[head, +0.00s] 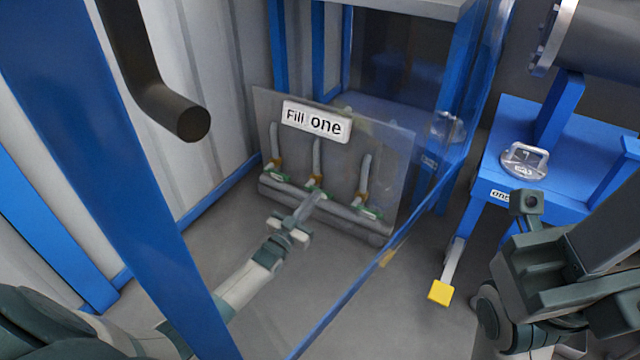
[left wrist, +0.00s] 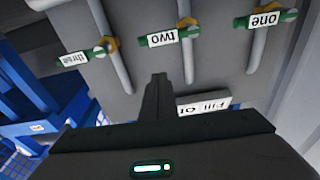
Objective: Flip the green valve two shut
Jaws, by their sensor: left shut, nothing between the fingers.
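Green valve two (left wrist: 160,39) is a labelled lever with an orange fitting at its pipe, seen upside down in the left wrist view. Its handle lies across the pipe. In the head view it is the middle valve (head: 315,193), partly behind my left gripper (head: 312,203). My left gripper is shut and empty. In the left wrist view its fingers (left wrist: 158,78) point at the panel just below valve two's label, with a visible gap in the picture; contact is not seen. My right arm shows at the lower right of the head view; its jaw state is unclear.
Valve three (left wrist: 72,60) and valve one (left wrist: 264,19) flank valve two, their handles also across their pipes. The "Fill one" sign (head: 317,121) is on the panel above. Blue posts (head: 110,150) and a dark bent pipe (head: 165,100) stand nearer. A blue bench (head: 545,130) is right.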

